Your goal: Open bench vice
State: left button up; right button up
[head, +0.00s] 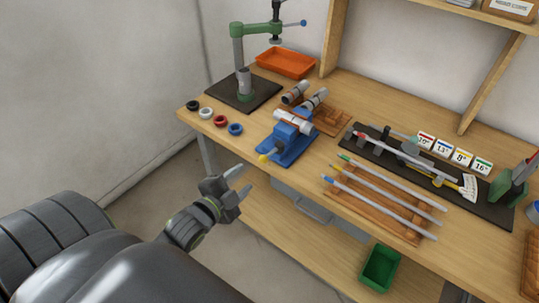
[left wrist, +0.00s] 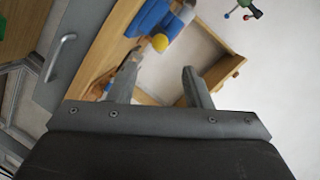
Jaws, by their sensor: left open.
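The blue bench vice (head: 288,142) stands near the front edge of the wooden bench, left of its middle, with a light grey tube lying across its top. Its yellow knob (head: 263,158) points toward the front left. In the left wrist view the yellow knob (left wrist: 160,42) and part of the blue vice (left wrist: 152,18) show beyond the fingers. My left gripper (head: 242,182) is open and empty, in front of the bench edge, below and left of the vice and apart from it. I cannot tell the gap between the vice jaws. My right gripper is not in view.
Tubes lie on a wooden rack (head: 375,205) right of the vice. Several coloured rings, including a blue one (head: 235,129), lie to its left. A green press (head: 240,60) and an orange tray (head: 286,62) stand behind. A drawer (head: 310,208) hangs under the bench; a green bin (head: 380,268) sits below.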

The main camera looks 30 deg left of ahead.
aim_at(263, 160)
pick_arm(q)
jog(key=p+x, duration=0.2)
jog(key=x, duration=1.2)
jog(key=shift+c, duration=0.2)
grip_shut()
